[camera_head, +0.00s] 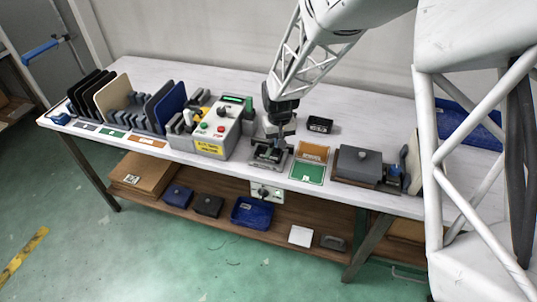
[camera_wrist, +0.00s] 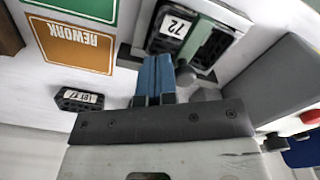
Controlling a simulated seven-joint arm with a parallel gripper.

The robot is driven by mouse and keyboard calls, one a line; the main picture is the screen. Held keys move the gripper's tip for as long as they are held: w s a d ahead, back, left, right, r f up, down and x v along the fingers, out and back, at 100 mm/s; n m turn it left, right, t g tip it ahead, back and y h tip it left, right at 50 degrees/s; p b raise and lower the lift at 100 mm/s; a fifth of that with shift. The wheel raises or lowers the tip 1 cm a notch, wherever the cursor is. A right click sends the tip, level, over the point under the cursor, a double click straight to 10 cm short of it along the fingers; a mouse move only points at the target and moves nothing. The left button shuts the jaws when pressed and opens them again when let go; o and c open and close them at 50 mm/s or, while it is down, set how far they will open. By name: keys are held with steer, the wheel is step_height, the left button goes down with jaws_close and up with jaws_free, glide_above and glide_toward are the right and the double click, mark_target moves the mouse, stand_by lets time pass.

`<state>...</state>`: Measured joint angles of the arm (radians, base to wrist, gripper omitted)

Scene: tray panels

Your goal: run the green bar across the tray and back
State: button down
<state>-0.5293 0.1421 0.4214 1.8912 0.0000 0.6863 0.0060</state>
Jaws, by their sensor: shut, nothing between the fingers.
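A small dark tray (camera_head: 262,163) stands near the table's front edge below my gripper (camera_head: 272,143). In the wrist view the tray (camera_wrist: 160,43) carries a white label reading 72. A pale green bar (camera_wrist: 211,47) lies across the tray beside the label. A dark grey knob (camera_wrist: 184,75) is at the bar's near end. The blue fingers of my gripper (camera_wrist: 155,72) are shut with nothing between them. Their tips are close to the tray and knob; I cannot tell whether they touch. In the head view my gripper hides part of the tray and the bar.
A grey control box (camera_head: 218,128) with buttons stands close on the left. Orange (camera_head: 312,152) and green (camera_head: 307,172) cards lie to the right; the orange one reads REWORK. A small black labelled box (camera_head: 320,125) sits behind them. A grey lidded block (camera_head: 358,163) stands farther right.

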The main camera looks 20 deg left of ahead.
steer(key=shift+a, duration=3.45)
steer(key=shift+d, duration=0.4)
steer(key=shift+r, duration=0.2)
